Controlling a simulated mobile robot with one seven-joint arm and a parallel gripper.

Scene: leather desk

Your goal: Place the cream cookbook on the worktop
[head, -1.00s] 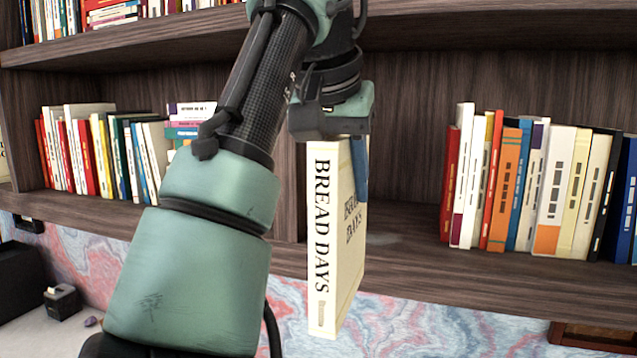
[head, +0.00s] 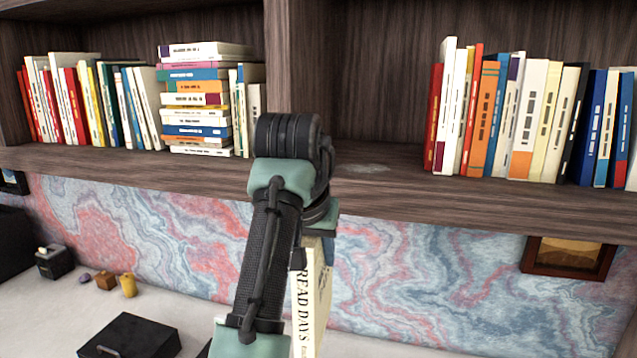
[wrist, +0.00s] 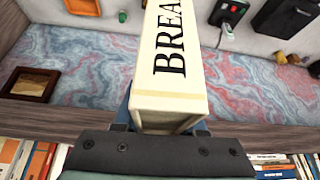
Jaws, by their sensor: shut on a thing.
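The cream cookbook (head: 309,292), with "BREAD DAYS" in black on its spine, hangs from my gripper (head: 318,238) below the shelf front edge. My arm hides part of it in the head view, and its lower end runs out of the frame. In the wrist view the cookbook (wrist: 172,70) stretches away from my gripper (wrist: 165,133), which is shut on its end. The pale worktop (head: 50,315) lies low at the left of the head view, below the shelf; the book is apart from it as far as I can see.
A black box (head: 130,338) lies on the worktop, with a small dark device (head: 52,262) and a yellow item (head: 128,286) behind it. A framed picture (head: 568,257) is at the right under the shelf (head: 420,205). Rows of books (head: 510,115) stand on the shelf.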

